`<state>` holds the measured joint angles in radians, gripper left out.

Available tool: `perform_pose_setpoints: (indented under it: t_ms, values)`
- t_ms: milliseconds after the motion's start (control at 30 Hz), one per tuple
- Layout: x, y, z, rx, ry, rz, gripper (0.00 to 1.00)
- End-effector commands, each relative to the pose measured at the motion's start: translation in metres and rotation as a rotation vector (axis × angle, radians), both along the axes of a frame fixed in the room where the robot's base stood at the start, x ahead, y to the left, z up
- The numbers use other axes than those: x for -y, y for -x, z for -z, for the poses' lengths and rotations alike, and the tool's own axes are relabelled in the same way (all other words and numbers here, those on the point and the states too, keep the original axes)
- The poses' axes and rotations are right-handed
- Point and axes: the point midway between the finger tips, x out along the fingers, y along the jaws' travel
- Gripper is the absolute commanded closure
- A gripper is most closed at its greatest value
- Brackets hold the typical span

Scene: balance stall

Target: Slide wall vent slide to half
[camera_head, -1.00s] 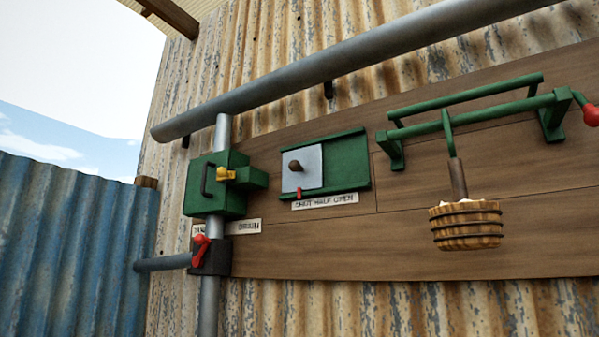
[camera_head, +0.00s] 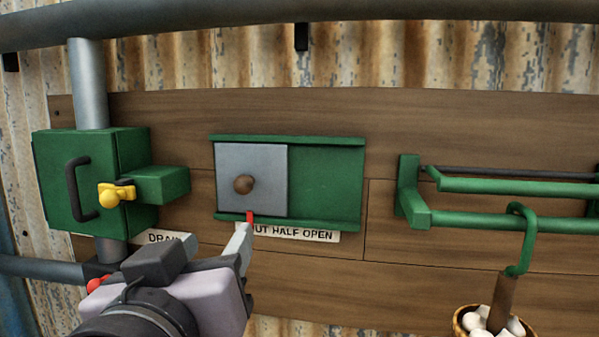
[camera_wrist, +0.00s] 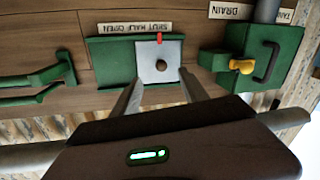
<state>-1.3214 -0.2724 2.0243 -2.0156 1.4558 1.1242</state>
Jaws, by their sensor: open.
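The wall vent slide is a grey plate (camera_head: 264,170) with a round brown knob (camera_head: 243,184), set in a green frame (camera_head: 330,180). The plate sits at the frame's left end; the frame's right part shows a plain green panel. A red pointer (camera_head: 250,217) at the plate's lower edge stands over the "shut" end of the label (camera_head: 305,234), partly hidden by my finger. My gripper (camera_head: 243,235) is open and empty, in front of and below the plate. In the inverted wrist view the knob (camera_wrist: 162,65) lies between and beyond my two fingers (camera_wrist: 158,90), apart from them.
A green box (camera_head: 95,175) with a dark handle and yellow latch stands left of the vent, its side block (camera_head: 160,185) protruding. Green rails (camera_head: 510,220) with a hook and hanging basket (camera_head: 490,322) are at right. A grey pipe (camera_head: 330,12) runs above.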

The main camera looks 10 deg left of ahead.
Motion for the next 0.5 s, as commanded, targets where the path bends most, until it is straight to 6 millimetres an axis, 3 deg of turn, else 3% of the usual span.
perform_pose_setpoints:
  t_ms: [33,167,500]
  values:
    - [-0.008,0.004,-0.015,0.022,-0.013,-0.018,0.48]
    - [-0.013,-0.007,-0.017,0.038,-0.019,-0.022,0.48]
    - [-0.023,-0.106,-0.018,0.034,-0.013,-0.021,0.48]
